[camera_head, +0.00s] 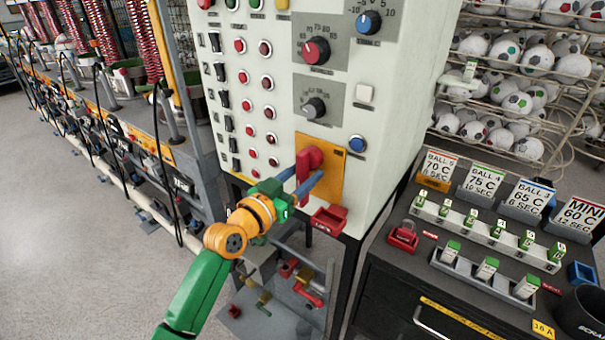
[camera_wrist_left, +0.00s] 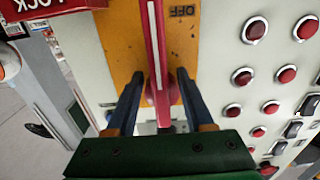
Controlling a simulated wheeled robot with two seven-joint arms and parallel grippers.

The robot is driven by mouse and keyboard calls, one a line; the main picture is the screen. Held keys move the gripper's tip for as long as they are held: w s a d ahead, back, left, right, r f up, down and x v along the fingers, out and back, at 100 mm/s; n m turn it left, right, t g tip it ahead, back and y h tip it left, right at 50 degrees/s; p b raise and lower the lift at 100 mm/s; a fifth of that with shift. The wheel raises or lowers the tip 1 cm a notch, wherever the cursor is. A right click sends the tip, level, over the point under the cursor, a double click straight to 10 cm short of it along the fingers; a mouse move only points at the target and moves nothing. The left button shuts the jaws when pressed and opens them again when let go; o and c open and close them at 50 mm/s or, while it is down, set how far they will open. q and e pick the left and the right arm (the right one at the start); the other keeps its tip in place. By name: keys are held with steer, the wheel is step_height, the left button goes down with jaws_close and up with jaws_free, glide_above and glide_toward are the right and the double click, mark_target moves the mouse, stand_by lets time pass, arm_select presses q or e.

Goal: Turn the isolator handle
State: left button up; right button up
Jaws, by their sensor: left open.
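The red isolator handle (camera_head: 309,160) is mounted on a yellow plate (camera_head: 333,185) low on the pale control cabinet. In the left wrist view the handle (camera_wrist_left: 158,48) runs lengthwise up the picture, with an "OFF" mark beside it on the yellow plate (camera_wrist_left: 118,40). My left gripper (camera_head: 303,178) is at the handle with its blue fingers open. In the left wrist view the gripper (camera_wrist_left: 160,76) has one finger on each side of the handle, with visible gaps. The right gripper does not show.
The cabinet (camera_head: 390,185) carries buttons, switches and knobs around the plate. A red lock box (camera_head: 329,220) sits just below the plate. A dark bench with a green-tagged rack (camera_head: 485,232) stands at the right. Open floor (camera_head: 75,250) lies at the left.

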arm_select(q)
steer(key=shift+c, duration=0.2)
jaws_close()
stand_by(1.2)
